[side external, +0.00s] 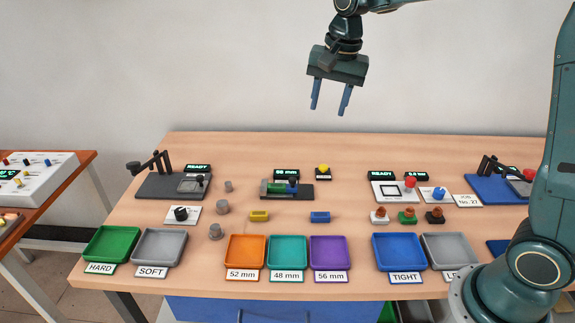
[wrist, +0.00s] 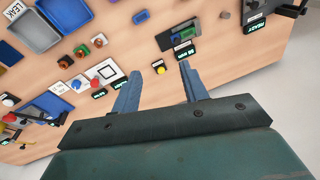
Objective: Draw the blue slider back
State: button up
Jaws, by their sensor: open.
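A dark measuring fixture (side external: 300,195) stands at the middle of the bench with a small display behind it. It holds a green part (side external: 276,188), and a small blue piece that looks like the slider (side external: 293,180) is at its right part. The fixture also shows in the wrist view (wrist: 172,42), beyond my fingertips, where the slider is too small to make out clearly. My gripper (side external: 328,111) hangs high above the back of the bench, above and to the right of the fixture. Its two blue fingers are apart and empty, and they also show in the wrist view (wrist: 161,67).
A yellow button (side external: 323,169) stands behind and right of the fixture. Yellow (side external: 259,216) and blue (side external: 320,217) blocks lie in front. Orange (side external: 246,251), teal (side external: 288,252) and purple (side external: 329,252) trays line the front. A lever device (side external: 160,185) stands left. The air around my gripper is clear.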

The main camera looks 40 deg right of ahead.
jog(key=w+d+f+m+g, duration=0.1)
jog(key=w+f+m, duration=0.3)
jog(key=w+f, duration=0.35)
jog(key=m+g, duration=0.1)
jog(key=m, duration=0.2)
send_over(293, 179)
notch_tip(293, 179, down, 6)
jog(key=shift+w+f, duration=0.1)
jog(key=shift+f, duration=0.1)
jog(key=shift+f, duration=0.15)
notch_tip(293, 179, down, 14)
jog(key=shift+r, duration=0.25)
grip_shut()
